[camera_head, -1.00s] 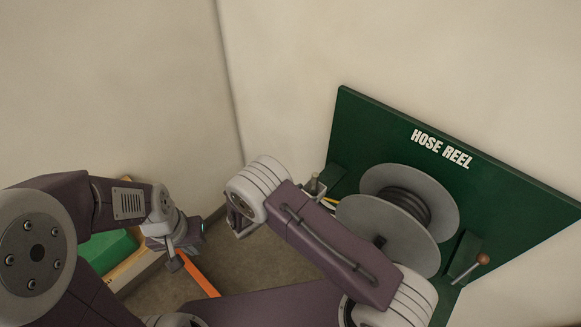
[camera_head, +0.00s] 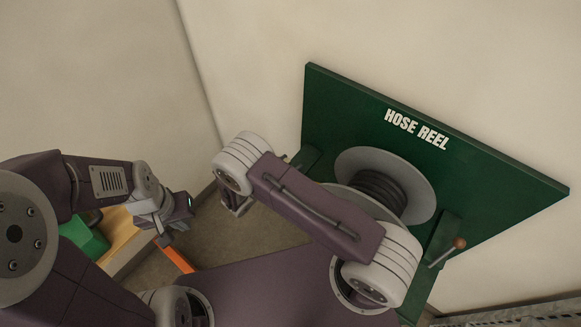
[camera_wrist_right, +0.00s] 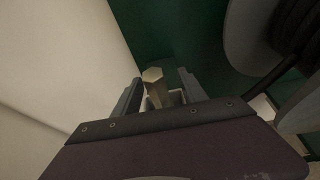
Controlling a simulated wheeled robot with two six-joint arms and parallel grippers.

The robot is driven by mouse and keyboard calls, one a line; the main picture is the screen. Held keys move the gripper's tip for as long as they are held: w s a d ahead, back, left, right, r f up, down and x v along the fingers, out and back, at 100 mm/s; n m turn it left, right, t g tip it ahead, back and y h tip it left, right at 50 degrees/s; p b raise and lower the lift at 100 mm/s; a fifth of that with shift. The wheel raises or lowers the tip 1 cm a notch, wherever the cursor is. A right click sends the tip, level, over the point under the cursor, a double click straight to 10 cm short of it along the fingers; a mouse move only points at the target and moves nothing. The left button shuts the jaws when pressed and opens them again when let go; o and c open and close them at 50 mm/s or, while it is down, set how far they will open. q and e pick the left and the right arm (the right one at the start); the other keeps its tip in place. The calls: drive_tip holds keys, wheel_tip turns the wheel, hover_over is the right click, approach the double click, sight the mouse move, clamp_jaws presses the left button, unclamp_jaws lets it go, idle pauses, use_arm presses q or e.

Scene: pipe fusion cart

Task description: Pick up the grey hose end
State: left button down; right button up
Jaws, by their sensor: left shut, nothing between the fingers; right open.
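A pale grey-tan hexagonal piece (camera_wrist_right: 153,82), which looks like the hose end, stands up between the fingers in the right wrist view. My right gripper (camera_wrist_right: 160,92) is open around it, one finger on each side. I cannot tell whether either finger touches it. In the head view my right forearm covers the right gripper and most of that spot. My left gripper (camera_head: 170,228) is shut and empty at the lower left, well away from the hose reel.
The hose reel (camera_head: 422,180), with dark hose wound on it, is on a green panel (camera_head: 500,190). A crank with a brown knob (camera_head: 460,243) sticks out at its right. A green block (camera_head: 84,238), a tan box (camera_head: 122,238) and an orange strip (camera_head: 180,259) are near my left gripper.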

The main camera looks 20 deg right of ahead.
drive_tip(key=shift+a+x, duration=0.2)
drive_tip(key=shift+x, duration=1.05)
drive_tip(key=shift+w+d+f, duration=0.25)
drive_tip(key=shift+w, duration=0.15)
drive_tip(key=shift+s+r, duration=0.1)
drive_tip(key=c, duration=0.5)
drive_tip(key=shift+s+a+r, duration=0.15)
drive_tip(key=shift+s, duration=0.15)
drive_tip(key=c, duration=0.5)
drive_tip(key=shift+s+a+r, duration=0.2)
drive_tip(key=shift+s+a, duration=0.05)
clamp_jaws()
drive_tip(key=shift+w+d+f, duration=0.15)
drive_tip(key=shift+w, duration=0.15)
drive_tip(key=shift+w+r, duration=0.1)
drive_tip(key=shift+r, duration=0.1)
use_arm(q)
drive_tip(key=shift+w+d+f+b, duration=0.55)
drive_tip(key=shift+w+f+b, duration=0.2)
drive_tip(key=shift+f, duration=0.15)
use_arm(e)
wheel_tip(320, 180, up, 10)
drive_tip(key=shift+s+f, duration=0.2)
